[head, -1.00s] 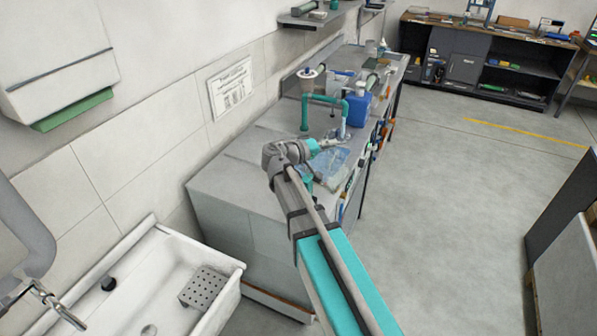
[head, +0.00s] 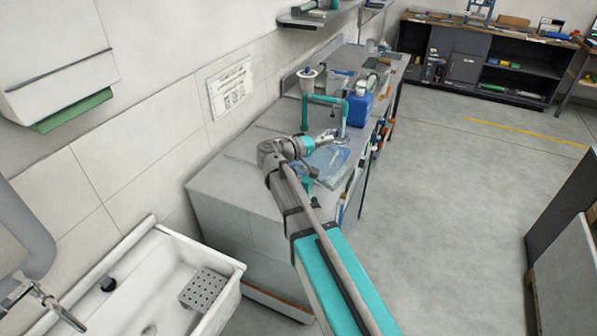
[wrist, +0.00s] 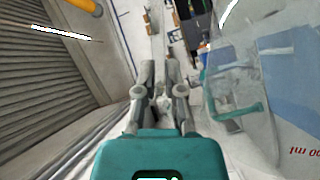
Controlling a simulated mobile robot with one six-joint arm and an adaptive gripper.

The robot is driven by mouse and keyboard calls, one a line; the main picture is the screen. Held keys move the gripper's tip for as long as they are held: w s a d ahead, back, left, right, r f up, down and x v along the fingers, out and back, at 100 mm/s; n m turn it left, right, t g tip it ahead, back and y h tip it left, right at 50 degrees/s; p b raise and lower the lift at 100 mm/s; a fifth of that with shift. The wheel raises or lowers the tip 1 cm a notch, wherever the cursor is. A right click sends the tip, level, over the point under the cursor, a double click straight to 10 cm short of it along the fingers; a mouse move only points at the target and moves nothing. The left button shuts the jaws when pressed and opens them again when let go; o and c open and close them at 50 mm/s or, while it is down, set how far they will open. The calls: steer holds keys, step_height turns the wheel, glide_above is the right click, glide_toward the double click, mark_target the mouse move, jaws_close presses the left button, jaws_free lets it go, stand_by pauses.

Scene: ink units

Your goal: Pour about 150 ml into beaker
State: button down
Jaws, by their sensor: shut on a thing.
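My gripper (head: 326,138) is over the near part of the grey bench. In the wrist view its fingers (wrist: 165,85) are nearly together, shut on what appears to be a large clear jug (wrist: 225,75) beside them on the right. Its wall carries red "ml" markings, upside down in that view, and blue shows through it. In the head view a see-through bluish shape (head: 328,166) below the gripper appears to be this jug; the grasp point is hidden. I cannot make out the beaker or a liquid level.
A teal pipe frame (head: 325,100) stands close behind my gripper. A blue canister (head: 358,108) and a white funnel-like cup (head: 308,80) stand beyond it. A white sink (head: 150,285) is at lower left. The bench top left of my arm (head: 232,172) is clear.

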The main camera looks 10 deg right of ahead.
steer(key=shift+w+a+r, duration=0.2)
steer(key=shift+w+a, duration=0.05)
steer(key=shift+w, duration=0.05)
steer(key=shift+s+d+n, duration=0.1)
steer(key=shift+s+n, duration=0.1)
steer(key=shift+n, duration=0.1)
steer(key=shift+w+a+r+n, duration=0.25)
steer(key=shift+w+a+n, duration=0.1)
steer(key=shift+w, duration=0.1)
stand_by(0.5)
steer(key=shift+w+a+f+n+h+b, duration=0.2)
steer(key=shift+w+a+n+h+b, duration=0.1)
steer(key=shift+w+a+n+b, duration=0.1)
stand_by(1.0)
